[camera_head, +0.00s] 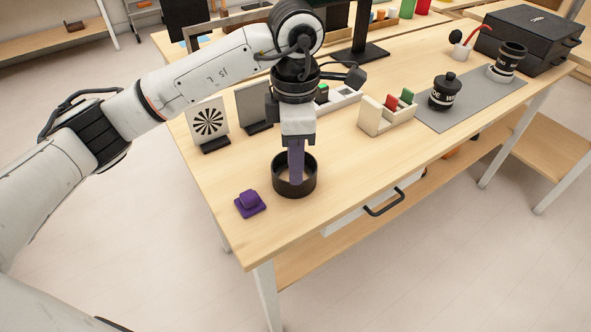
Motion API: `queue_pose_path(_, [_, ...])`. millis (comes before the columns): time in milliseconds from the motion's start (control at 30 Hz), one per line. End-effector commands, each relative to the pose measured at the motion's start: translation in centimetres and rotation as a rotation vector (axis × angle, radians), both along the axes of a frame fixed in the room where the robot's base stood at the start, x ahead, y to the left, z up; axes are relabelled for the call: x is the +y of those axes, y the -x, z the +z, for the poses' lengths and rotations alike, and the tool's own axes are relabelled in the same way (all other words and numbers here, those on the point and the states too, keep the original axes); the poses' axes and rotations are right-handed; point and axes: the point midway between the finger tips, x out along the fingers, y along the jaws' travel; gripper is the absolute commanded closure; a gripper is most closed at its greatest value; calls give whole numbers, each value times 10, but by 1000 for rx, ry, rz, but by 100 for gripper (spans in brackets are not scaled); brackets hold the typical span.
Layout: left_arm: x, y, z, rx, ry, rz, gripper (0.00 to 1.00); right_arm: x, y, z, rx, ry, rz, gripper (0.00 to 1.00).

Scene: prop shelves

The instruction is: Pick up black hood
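The black hood (294,190), a short open black ring, stands upright on the wooden table near its front left edge. My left gripper (296,180) points straight down over it. Its purple finger part overlaps the hood's opening and seems to reach inside the ring. The fingers are seen edge-on, so the gap between them and any contact with the hood's wall are hidden. My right gripper is out of view.
A small purple block (250,203) lies left of the hood. A patterned card on a stand (209,122) and a beige holder (387,116) stand behind. A black jar (444,92) sits on a grey mat (480,105) at right. The table right of the hood is clear.

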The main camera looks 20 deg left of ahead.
Motion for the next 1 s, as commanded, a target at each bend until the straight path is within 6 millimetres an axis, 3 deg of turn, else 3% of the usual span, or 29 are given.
queue_pose_path(400, [-3, 5, -50, 1, 2, -1, 75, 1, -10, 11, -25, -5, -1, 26])
queue_pose_path(700, [-3, 4, -55, -1, 2, -1, 75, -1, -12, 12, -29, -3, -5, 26])
queue_pose_path(867, [-3, 4, -55, -1, 2, -1, 100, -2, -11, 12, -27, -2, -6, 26])
queue_pose_path(1000, [-3, 4, -55, -1, 2, -1, 100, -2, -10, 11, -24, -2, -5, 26])
